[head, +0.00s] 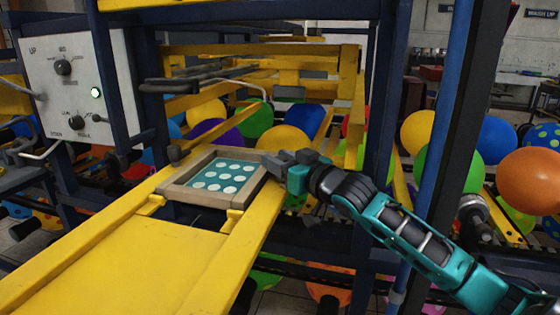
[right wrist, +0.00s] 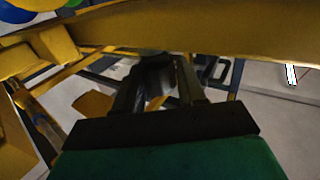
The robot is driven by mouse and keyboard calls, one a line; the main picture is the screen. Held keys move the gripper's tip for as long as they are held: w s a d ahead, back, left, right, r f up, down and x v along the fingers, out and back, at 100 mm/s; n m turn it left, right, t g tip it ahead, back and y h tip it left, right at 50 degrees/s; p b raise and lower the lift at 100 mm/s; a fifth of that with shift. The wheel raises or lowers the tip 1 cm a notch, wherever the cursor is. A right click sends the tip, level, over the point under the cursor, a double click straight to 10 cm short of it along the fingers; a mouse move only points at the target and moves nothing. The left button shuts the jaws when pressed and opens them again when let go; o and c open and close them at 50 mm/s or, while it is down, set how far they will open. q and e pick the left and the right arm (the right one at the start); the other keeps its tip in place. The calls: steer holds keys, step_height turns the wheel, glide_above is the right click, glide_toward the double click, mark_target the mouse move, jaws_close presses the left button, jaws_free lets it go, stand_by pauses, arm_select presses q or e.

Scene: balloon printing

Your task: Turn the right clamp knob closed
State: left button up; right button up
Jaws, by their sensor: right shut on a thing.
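The screen frame (head: 213,178), a wooden frame around a teal panel with pale dots, lies on the yellow rails. A dark clamp knob (head: 175,153) stands at its far left corner. My right gripper (head: 272,160) reaches in from the right to the frame's far right corner. Its fingers are shut on the right clamp knob, which they mostly hide in the head view. In the right wrist view a dark knob (right wrist: 153,66) shows between the two fingers (right wrist: 158,88); its turn angle cannot be read. My left gripper is not in view.
Yellow rails (head: 255,222) run beneath the frame, with a flat yellow plate (head: 150,262) in front. A control panel (head: 78,85) with knobs and a lit green button stands at left. A blue post (head: 440,130) rises close to my right arm. Balloons (head: 285,140) fill the space behind.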

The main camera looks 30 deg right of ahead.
steer(key=o, duration=0.9)
steer(key=s, duration=0.4)
steer(key=s+d, duration=0.1)
steer(key=s, duration=0.3)
steer(key=s+b, duration=0.1)
steer(key=s, duration=0.4)
steer(key=shift+d, duration=0.3)
steer(key=shift+o, duration=0.2)
steer(key=shift+w, duration=0.1)
